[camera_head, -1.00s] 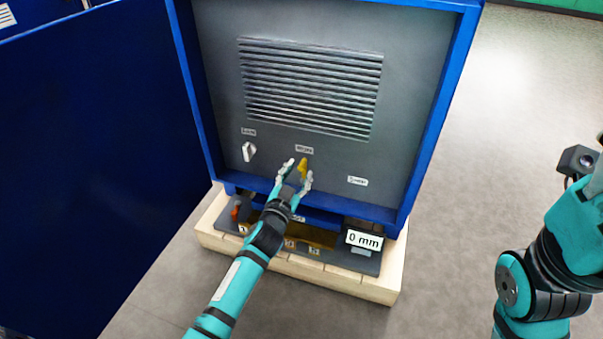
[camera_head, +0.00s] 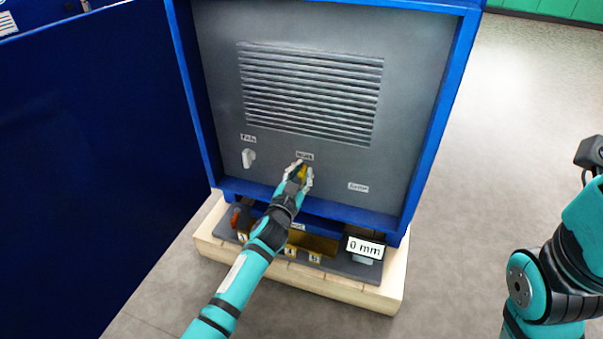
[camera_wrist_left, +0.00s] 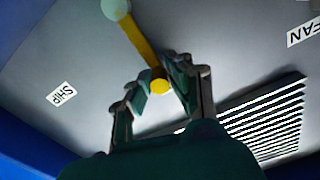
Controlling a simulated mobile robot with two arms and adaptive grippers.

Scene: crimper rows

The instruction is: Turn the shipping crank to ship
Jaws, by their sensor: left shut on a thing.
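The shipping crank is a yellow lever on the grey panel (camera_head: 408,110), seen in the head view (camera_head: 303,171) between my left fingers. In the left wrist view its yellow bar (camera_wrist_left: 140,42) runs from a pale round end (camera_wrist_left: 115,8) to a yellow end between the fingers. My left gripper (camera_head: 299,176) is shut on the crank; it also shows in the left wrist view (camera_wrist_left: 161,88). A SHIP label (camera_wrist_left: 62,94) sits left there, matching the small label (camera_head: 358,187) right of the crank in the head view. My right gripper is out of view.
A white knob (camera_head: 248,158) sits left of the crank. Louvres (camera_head: 310,92) lie above. A blue door (camera_head: 90,160) stands open at left. A tray with a "0 mm" display (camera_head: 365,248) is below. Floor at right (camera_head: 500,130) is clear.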

